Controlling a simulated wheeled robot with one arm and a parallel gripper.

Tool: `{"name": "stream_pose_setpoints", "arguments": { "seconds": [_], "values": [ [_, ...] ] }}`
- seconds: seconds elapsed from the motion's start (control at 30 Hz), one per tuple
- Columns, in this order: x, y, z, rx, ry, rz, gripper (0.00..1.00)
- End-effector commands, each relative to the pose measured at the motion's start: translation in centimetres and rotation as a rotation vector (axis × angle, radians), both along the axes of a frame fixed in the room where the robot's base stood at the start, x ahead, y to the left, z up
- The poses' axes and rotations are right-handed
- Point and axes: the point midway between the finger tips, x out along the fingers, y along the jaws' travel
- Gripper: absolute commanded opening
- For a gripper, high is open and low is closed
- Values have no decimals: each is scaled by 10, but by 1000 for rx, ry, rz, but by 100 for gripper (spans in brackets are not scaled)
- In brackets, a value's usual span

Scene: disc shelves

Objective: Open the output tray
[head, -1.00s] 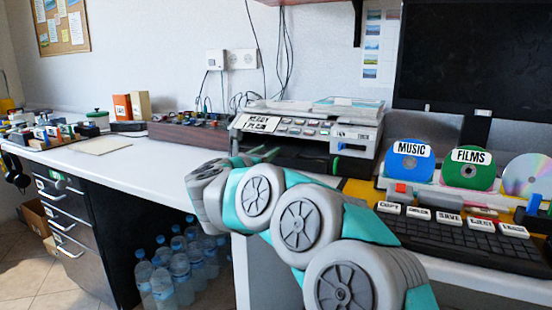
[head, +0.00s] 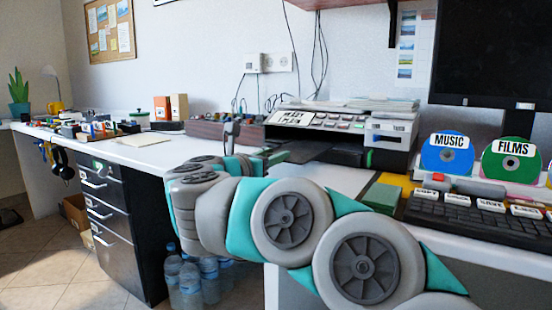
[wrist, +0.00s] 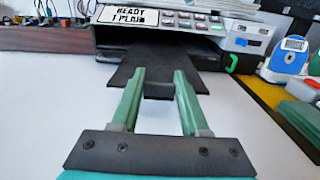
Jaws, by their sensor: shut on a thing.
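The printer (head: 345,122) stands on the white desk with a display reading "READY 1 PLAIN". It also shows in the wrist view (wrist: 185,22). Its dark output tray (wrist: 165,62) sticks out of the slot at the front, over the desk. In the head view the tray (head: 318,151) shows as a dark flat plate. My gripper (wrist: 158,76) has its two green fingers on either side of the tray's narrow front tab (wrist: 158,91) and is shut on it. In the head view my arm hides part of the gripper.
A green block (head: 381,196), a keyboard (head: 470,217) and disc stands marked MUSIC (head: 446,154) and FILMS (head: 512,160) are to the right. A dark crate (head: 212,130) stands left of the printer. Desk around the tray is clear (wrist: 60,100). Bottles are below.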

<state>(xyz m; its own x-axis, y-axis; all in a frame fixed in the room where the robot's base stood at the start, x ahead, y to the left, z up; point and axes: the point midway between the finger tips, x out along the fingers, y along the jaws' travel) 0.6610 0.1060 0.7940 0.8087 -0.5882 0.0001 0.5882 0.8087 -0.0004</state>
Motion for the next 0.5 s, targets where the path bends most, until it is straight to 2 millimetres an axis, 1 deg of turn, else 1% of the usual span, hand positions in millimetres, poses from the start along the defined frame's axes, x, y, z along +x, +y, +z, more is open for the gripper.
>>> {"name": "stream_pose_setpoints", "arguments": {
  "seconds": [0.27, 0.3, 0.5],
  "values": [
    [0, -1, -1, 2, 2, -2, 0],
    [0, -1, -1, 2, 2, -2, 48],
    [0, -1, 0, 1, 1, -1, 71]
  ]
}}
